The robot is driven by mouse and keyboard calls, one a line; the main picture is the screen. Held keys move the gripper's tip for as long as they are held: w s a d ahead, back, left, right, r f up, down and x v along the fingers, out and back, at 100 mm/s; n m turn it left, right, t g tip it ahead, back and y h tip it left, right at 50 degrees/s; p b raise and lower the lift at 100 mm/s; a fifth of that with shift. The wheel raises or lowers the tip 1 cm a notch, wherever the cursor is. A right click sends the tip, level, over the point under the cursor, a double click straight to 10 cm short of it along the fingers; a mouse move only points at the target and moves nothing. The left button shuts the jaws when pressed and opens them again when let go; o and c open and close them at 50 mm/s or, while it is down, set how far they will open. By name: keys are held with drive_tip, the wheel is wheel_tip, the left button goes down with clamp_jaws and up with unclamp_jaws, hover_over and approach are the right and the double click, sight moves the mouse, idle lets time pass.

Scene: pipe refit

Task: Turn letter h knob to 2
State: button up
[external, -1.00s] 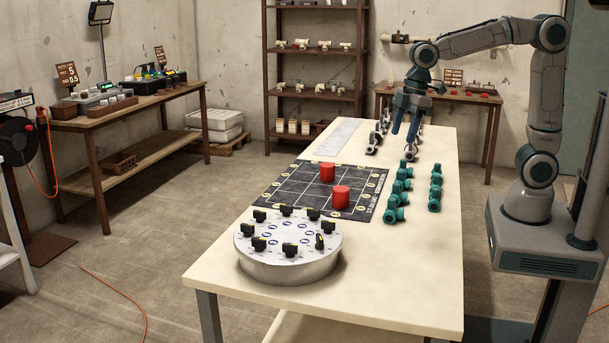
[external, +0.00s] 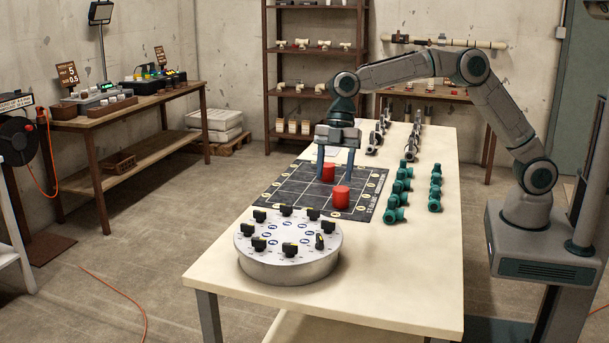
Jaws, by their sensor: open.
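A round silver dial drum (external: 290,268) stands at the near left end of the cream table. Several black knobs with yellow marks sit in a ring on its white top, such as one at the front right (external: 290,249). The letters and numbers beside the knobs are too small to read, so I cannot tell which knob is h. My gripper (external: 335,178) points down over the black grid mat, behind the drum and apart from it. Its two blue fingers are spread, one on each side of the far red cylinder (external: 328,172) in the picture; I cannot tell whether they touch it.
The black grid mat (external: 281,184) lies behind the drum and bears a second red cylinder (external: 341,197). Several teal fittings (external: 434,190) stand in rows to the right. Black-and-grey parts (external: 375,139) stand farther back. The table's front right area is clear.

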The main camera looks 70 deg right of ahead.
sight(328, 221)
drive_tip(key=x, duration=1.2)
drive_tip(key=shift+d+p, duration=0.1)
drive_tip(key=shift+p, duration=0.2)
drive_tip(key=c, duration=1)
